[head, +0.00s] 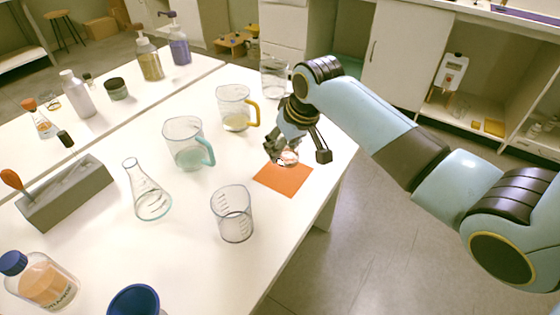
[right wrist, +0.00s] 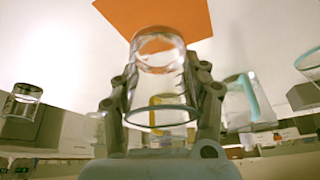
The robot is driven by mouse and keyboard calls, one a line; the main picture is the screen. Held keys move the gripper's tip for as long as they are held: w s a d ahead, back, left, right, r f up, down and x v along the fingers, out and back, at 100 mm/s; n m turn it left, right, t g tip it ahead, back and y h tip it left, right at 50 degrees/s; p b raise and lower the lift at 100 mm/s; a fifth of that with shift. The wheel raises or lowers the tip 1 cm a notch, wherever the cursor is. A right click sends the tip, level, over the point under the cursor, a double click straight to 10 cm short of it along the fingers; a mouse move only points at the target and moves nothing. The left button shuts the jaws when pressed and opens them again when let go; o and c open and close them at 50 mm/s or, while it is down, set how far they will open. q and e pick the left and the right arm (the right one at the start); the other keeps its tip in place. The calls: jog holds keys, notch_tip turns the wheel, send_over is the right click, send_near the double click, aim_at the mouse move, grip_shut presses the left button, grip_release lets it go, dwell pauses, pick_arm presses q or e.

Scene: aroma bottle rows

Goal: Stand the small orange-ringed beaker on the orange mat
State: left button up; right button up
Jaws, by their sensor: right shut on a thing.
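My right gripper (head: 290,148) comes in from the right and is shut on the small clear beaker (head: 287,158). In the right wrist view the beaker (right wrist: 160,80) sits between the two fingers, with an orange tint at its far end. The orange mat (head: 284,182) lies flat on the white table near its right edge. In the head view the beaker overlaps the mat's back edge; I cannot tell whether it touches the mat. The mat (right wrist: 150,14) also shows beyond the beaker in the wrist view. My left gripper is out of view.
A yellow-handled jug (head: 234,108) and a clear beaker (head: 274,78) stand behind and left of the mat. A teal-handled jug (head: 187,145), a conical flask (head: 149,195) and a larger beaker (head: 232,215) stand to its left and front. The mat's visible surface is bare.

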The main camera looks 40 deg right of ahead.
aim_at(280, 170)
jog(key=shift+w+a+f, duration=0.2)
jog(key=shift+w+a, duration=0.05)
jog(key=shift+w, duration=0.05)
jog(key=shift+f, duration=2.05)
jog(key=shift+b, duration=0.3)
jog(key=o, duration=1.2)
jog(key=shift+f, duration=0.1)
